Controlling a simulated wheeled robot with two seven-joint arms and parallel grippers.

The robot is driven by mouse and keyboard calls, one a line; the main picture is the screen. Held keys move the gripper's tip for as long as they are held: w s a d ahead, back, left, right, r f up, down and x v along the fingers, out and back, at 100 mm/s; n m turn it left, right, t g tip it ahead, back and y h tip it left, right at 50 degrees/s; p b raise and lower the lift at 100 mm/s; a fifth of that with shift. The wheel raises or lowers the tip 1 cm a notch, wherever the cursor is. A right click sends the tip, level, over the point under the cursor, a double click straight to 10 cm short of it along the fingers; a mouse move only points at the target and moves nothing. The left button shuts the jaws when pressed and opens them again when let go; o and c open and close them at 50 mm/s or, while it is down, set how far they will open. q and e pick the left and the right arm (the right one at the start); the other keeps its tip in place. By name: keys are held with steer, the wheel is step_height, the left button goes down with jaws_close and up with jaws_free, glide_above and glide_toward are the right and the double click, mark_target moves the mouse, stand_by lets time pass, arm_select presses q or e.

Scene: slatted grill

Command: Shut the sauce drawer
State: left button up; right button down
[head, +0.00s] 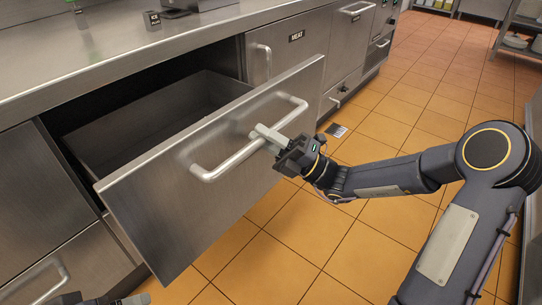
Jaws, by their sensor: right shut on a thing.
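A steel drawer (150,200) stands pulled well out from the counter, its front panel angled across the middle of the head view. I see no label on it. Its inside (150,125) looks empty where it shows; part is hidden behind the front panel. A long bar handle (228,163) runs across the front. My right gripper (268,137) is shut on this handle, around its middle, with the arm coming in from the right. Only a sliver of my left gripper (130,299) shows at the bottom left edge, apart from the drawer; its jaws cannot be made out.
The steel countertop (90,55) runs above the drawer. A closed MEAT compartment (300,55) and more closed fronts stand beyond it. Another closed drawer (50,270) is below left. A shelf with dishes (520,38) stands far right.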

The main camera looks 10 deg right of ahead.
mark_target(249, 130)
steer(key=shift+w+a, duration=0.15)
steer(key=shift+w, duration=0.1)
steer(key=shift+w+a+r+p, duration=0.1)
steer(key=shift+w+a+p, duration=0.85)
steer(key=shift+w, duration=0.25)
steer(key=shift+w+a, duration=0.25)
steer(key=shift+w, duration=0.15)
